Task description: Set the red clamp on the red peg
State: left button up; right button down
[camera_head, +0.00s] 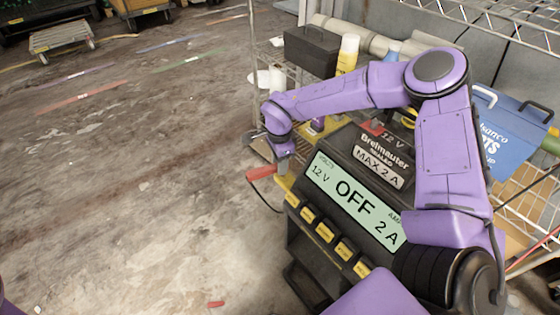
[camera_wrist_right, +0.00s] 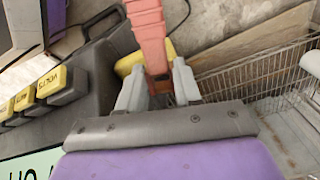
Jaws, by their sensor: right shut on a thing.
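The red clamp (camera_head: 260,173) shows at the left side of the black battery charger (camera_head: 372,160), with a dark cable below it. My right gripper (camera_head: 282,152) is shut on the clamp and holds it beside the charger's front left corner. In the right wrist view the clamp (camera_wrist_right: 150,38) stands between the two grey fingers of the gripper (camera_wrist_right: 158,88). A small red part (camera_head: 374,127), perhaps the red peg, shows on top of the charger, apart from the clamp and partly behind my arm. My left gripper is not in view.
The charger's display reads OFF. A wire shelf holds a black toolbox (camera_head: 312,50), a yellow bottle (camera_head: 347,54) and a blue box (camera_head: 510,130). Wire mesh (camera_wrist_right: 270,75) shows at right in the wrist view. The floor at left is open, with a small red piece (camera_head: 216,304).

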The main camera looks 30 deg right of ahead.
jog(key=shift+r, duration=0.1)
jog(key=shift+f+b, duration=0.3)
jog(key=shift+f, duration=1.2)
jog(key=c, duration=0.7)
grip_release()
notch_tip(320, 180, up, 11)
jog(key=p, duration=0.3)
jog(key=shift+f, duration=0.15)
jog(key=shift+w, duration=0.1)
